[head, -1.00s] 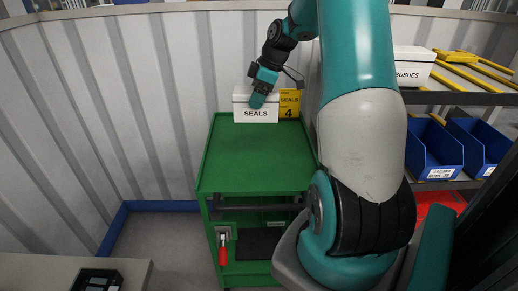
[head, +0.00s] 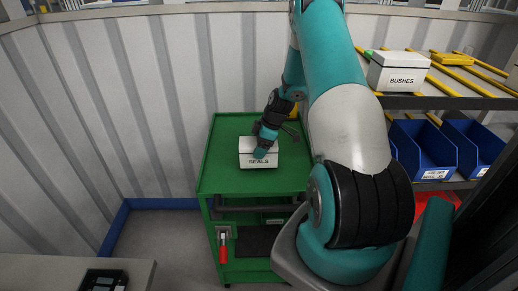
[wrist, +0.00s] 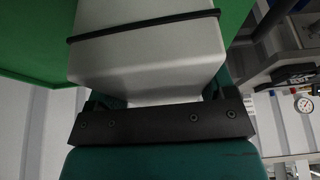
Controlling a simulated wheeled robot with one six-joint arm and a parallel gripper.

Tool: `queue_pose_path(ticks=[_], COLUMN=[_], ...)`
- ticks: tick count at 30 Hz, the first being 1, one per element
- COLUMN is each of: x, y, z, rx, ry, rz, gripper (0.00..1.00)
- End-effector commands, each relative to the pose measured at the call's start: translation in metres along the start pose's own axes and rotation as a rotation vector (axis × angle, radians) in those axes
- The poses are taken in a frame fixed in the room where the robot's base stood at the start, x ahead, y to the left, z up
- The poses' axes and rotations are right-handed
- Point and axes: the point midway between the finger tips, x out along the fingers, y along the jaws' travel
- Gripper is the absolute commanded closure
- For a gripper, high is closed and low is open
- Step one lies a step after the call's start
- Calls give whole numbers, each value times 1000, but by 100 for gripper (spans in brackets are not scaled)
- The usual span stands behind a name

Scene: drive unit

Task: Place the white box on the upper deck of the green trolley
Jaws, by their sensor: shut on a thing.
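A white box labelled SEALS (head: 246,161) with a dark band is held in my gripper (head: 262,150), which is shut on it from above. In the wrist view the box (wrist: 150,55) fills the space between the fingers, with green deck beyond it. The green trolley (head: 220,180) stands ahead, and the box is over the middle of its upper deck. I cannot tell whether the box's underside touches the deck. My gripper hides part of the box's top.
Another white box labelled BUSHES (head: 398,72) sits on the rack's upper shelf at right, with blue bins (head: 424,150) below. A corrugated wall stands behind and left of the trolley. The deck's front left is clear. A red-handled part (head: 223,247) hangs on the trolley's front.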

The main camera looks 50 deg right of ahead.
Motion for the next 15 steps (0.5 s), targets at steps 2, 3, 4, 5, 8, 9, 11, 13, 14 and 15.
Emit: queue_pose_path(ticks=[2, 3, 4, 5, 8, 9, 11, 13, 14, 15], x=[10, 14, 16, 18, 19, 19, 19, 20, 20, 22], y=[0, 0, 0, 0, 1, 1, 1, 1, 1, 1], z=[4, 5, 6, 7, 8, 8, 8, 8, 8, 9], rx=[1, 1, 1, 0, 0, 0, 0, 0, 0, 0], ry=[1, 1, 1, 1, 1, 1, 1, 1, 1, 1], rz=[-2, -1, 0, 1, 2, 3, 2, 2, 2, 2], gripper=[62, 62, 62, 62, 62, 62, 62, 62, 62, 62])
